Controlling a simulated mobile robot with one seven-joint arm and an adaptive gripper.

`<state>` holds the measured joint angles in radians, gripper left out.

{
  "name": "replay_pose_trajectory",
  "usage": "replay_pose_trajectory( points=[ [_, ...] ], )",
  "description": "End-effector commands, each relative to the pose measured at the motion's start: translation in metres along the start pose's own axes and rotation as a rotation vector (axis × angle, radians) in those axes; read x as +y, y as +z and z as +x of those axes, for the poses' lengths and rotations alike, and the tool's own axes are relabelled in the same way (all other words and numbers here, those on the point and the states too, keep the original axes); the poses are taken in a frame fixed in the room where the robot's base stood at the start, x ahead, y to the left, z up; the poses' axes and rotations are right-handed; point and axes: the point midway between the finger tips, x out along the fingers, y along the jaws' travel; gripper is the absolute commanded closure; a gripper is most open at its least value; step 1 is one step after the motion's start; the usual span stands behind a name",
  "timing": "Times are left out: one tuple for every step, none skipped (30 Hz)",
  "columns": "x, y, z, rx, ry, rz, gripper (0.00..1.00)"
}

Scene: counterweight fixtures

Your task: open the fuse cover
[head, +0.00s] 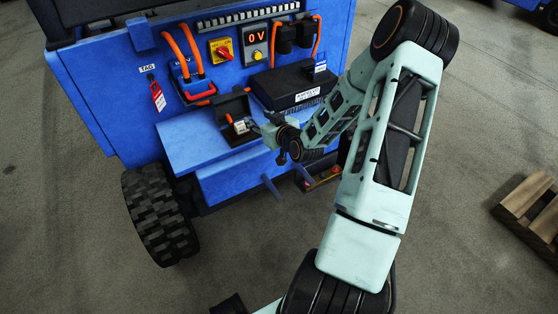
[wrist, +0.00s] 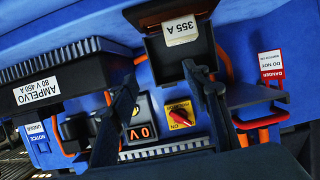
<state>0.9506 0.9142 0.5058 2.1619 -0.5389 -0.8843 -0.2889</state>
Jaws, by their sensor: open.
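The fuse holder is a small black box on the blue front ledge. In the head view its dark fuse cover (head: 233,104) stands raised at the back, with a pale-labelled fuse (head: 241,127) exposed in front. In the wrist view the fuse label (wrist: 181,33) reads 355 A, and the cover (wrist: 178,62) shows as a dark panel below it. My gripper (head: 260,124) is just right of the holder, and its two dark fingers (wrist: 155,85) are apart with nothing between them. The right finger overlaps the cover's edge in the wrist view; I cannot tell if they touch.
A black AMPELVO box (head: 289,85) sits right of the fuse holder. Behind are a red-yellow switch (head: 222,50), a 0 V display (head: 257,37) and orange cables (head: 184,52). A red danger tag (head: 157,96) hangs at left. A wooden pallet (head: 530,208) lies far right.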

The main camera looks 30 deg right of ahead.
Motion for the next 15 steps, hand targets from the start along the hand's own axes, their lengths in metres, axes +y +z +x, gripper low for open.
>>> replay_pose_trajectory(
  points=[
    [0.001,0.012,0.001,0.024,0.003,0.004,0.56],
    [0.001,0.014,0.000,0.039,0.003,0.004,0.56],
    [0.001,0.016,0.000,0.059,0.002,0.004,0.56],
    [0.001,0.019,-0.001,0.073,0.001,0.005,0.56],
    [0.001,0.020,-0.001,0.089,0.002,0.004,0.56],
    [0.001,0.023,-0.002,0.108,0.002,0.004,0.56],
    [0.001,0.025,-0.002,0.122,0.002,0.004,0.56],
    [0.001,0.027,-0.002,0.135,0.002,0.005,0.56],
    [0.001,0.029,-0.003,0.155,0.002,0.003,0.56],
    [0.001,0.031,-0.003,0.169,0.003,0.003,0.56],
    [0.001,0.033,-0.003,0.183,0.002,0.004,0.56],
    [0.001,0.035,-0.003,0.201,0.001,0.004,0.56],
    [0.001,0.037,-0.003,0.215,0.002,0.004,0.56],
    [0.001,0.039,-0.003,0.228,0.003,0.004,0.56],
    [0.001,0.042,-0.003,0.246,0.002,0.003,0.56]
  ],
)
